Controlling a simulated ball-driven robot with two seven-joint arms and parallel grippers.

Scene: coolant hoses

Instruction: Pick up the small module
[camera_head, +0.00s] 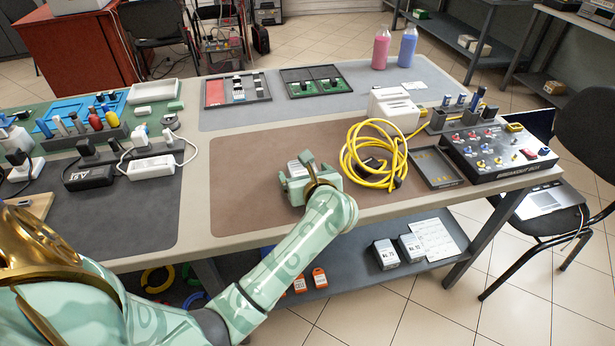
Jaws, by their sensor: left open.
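My left gripper (305,176) hangs over the brown mat (245,185) near the middle of the table. It is open. A small pale box-like piece (297,168) shows at its jaws; it may be the small module, but the hand hides much of it. I cannot tell whether the jaws touch it. My left arm reaches in from the lower left and covers the table's front edge there. My right gripper is out of view.
A coiled yellow hose (373,155) lies right of the gripper, beside a dark tray (436,168) and the breakout box (497,150). Two circuit trays, including the one with green boards (315,82), lie behind. The brown mat's left part is clear.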

